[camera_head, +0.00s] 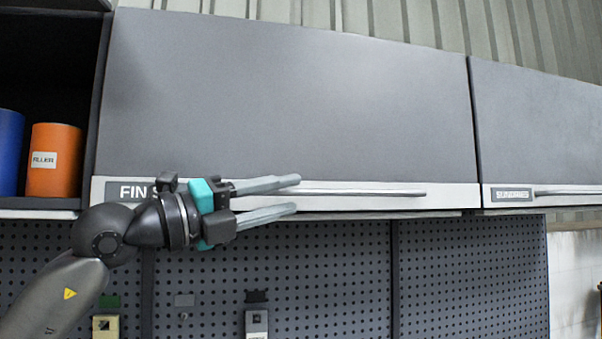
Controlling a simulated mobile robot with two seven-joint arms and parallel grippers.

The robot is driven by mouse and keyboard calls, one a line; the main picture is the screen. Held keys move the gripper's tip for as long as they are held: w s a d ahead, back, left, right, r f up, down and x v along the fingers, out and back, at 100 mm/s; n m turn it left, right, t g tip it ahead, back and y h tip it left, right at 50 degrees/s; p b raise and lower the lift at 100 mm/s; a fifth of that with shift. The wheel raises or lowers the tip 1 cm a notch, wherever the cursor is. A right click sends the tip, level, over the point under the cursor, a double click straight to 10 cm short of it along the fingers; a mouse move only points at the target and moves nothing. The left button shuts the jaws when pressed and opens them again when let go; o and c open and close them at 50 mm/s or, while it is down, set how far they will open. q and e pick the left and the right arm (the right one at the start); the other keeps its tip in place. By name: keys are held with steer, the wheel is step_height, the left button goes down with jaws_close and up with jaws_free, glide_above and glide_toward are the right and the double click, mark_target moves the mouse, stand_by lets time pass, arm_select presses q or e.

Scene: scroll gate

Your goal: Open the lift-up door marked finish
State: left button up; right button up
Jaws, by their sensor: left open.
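The lift-up door (290,95) is a wide grey panel in the upper middle of the head view, and it is shut. A long thin bar handle (365,193) runs along the strip. My left gripper (298,194) is open, its two fingers pointing right, one above the other, at the left part of the handle. I cannot tell whether the fingers touch it. My right gripper is not in view.
A second grey door (540,125) with its own label and handle is on the right. An open shelf at left holds an orange can (54,180) and a blue can (10,150). Below is a perforated board (330,270) with small hanging items.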

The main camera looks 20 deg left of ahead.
mark_target(293, 195)
arm_select(q)
steer(key=shift+p+x, duration=0.6)
steer(key=shift+x, duration=1.25)
steer(key=shift+c, duration=0.3)
jaws_close()
